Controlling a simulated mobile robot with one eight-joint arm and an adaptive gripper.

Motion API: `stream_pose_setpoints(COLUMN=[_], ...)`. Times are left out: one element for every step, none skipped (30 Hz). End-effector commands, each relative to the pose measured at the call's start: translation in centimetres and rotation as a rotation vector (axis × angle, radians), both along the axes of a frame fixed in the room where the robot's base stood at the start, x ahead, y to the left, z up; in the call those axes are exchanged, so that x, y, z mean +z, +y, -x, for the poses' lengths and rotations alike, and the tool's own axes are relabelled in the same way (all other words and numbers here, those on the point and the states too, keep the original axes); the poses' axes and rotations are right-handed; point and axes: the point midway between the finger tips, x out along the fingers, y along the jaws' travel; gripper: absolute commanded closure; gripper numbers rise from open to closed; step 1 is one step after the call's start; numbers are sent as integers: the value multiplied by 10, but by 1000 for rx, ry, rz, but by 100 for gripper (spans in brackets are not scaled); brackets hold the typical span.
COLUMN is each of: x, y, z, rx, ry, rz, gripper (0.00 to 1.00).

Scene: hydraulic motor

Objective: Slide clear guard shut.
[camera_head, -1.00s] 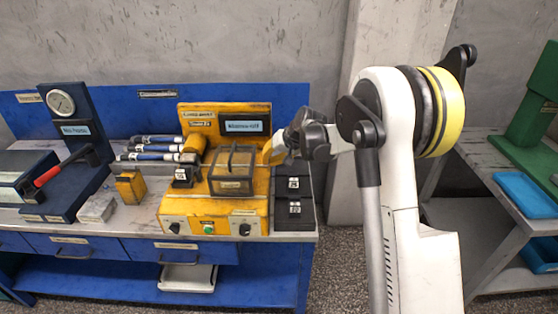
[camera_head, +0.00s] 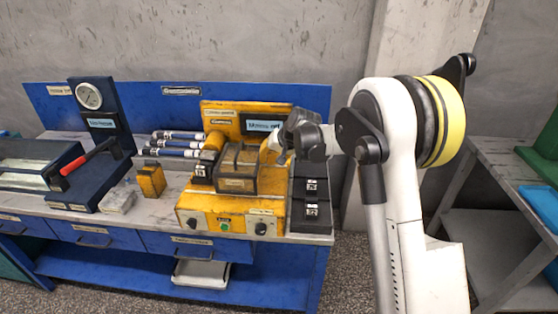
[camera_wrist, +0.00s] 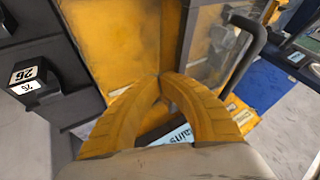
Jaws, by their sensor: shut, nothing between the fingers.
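The yellow hydraulic motor station (camera_head: 233,214) stands on the blue workbench. Its clear guard (camera_head: 238,184) is a see-through box with a dark frame on top of the station. In the wrist view the clear guard (camera_wrist: 214,48) is a scratched pane at upper right, with a dark bent handle (camera_wrist: 252,50). My gripper (camera_head: 272,150) is at the right side of the guard, near the station's back panel. In the wrist view my gripper (camera_wrist: 160,78) has its yellow fingertips together, over the yellow surface, left of the pane and handle. How far the guard is shut cannot be told.
Black numbered blocks (camera_head: 311,200) stand right of the station. Several white-and-blue cylinders (camera_head: 180,144), a small yellow block (camera_head: 151,180) and a gauge stand (camera_head: 100,115) are to its left. A grey side table (camera_head: 480,165) is at far right.

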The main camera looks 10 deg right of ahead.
Motion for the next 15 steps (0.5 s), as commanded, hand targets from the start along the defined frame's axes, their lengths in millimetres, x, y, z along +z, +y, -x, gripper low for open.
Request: stream_pose_setpoints(x=[1,1,0,0,1,1,1,1,1,1,1,0,0,0,0], y=[15,22,32,39,47,55,62,69,76,81,86,92,95,99,103], z=[-4,-6,-9,-12,-14,-17,-19,-21,-24,-25,-27,-29,-30,-32,-33], rx=[6,6,6,5,6,5,4,5,4,4,4,3,2,2,2], ry=[0,0,0,0,0,-1,-1,-1,-1,0,0,0,0,0,0], rz=[1,1,1,0,1,2,0,1,0,0,1,1,0,0,0], gripper=[100,100,100,100,100,100,100,100,100,100,100,100,100,100,100])
